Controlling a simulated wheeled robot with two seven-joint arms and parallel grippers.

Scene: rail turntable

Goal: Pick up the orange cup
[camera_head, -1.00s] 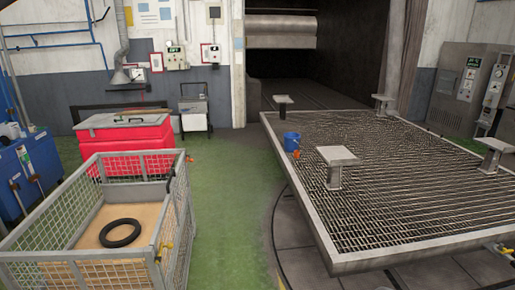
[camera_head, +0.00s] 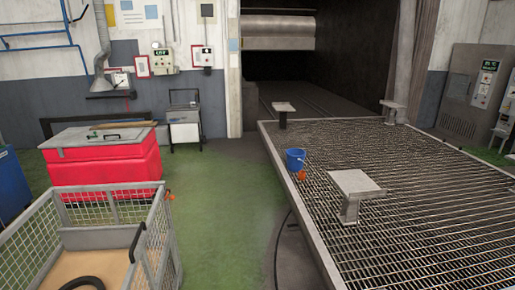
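A small orange object (camera_head: 302,175), which looks like the orange cup, sits on the grated turntable (camera_head: 333,270) near its left edge. It is right beside the front of a blue bucket (camera_head: 295,158); at this size I cannot tell whether they touch or whether the cup is upright. Neither of my grippers shows in the head view.
A grey pedestal (camera_head: 356,184) stands on the grate right of the cup, with others farther back. A mesh cage (camera_head: 112,205) holding a tyre (camera_head: 84,283) and a red bin (camera_head: 104,160) stand at left. The green floor (camera_head: 222,220) between cage and turntable is clear.

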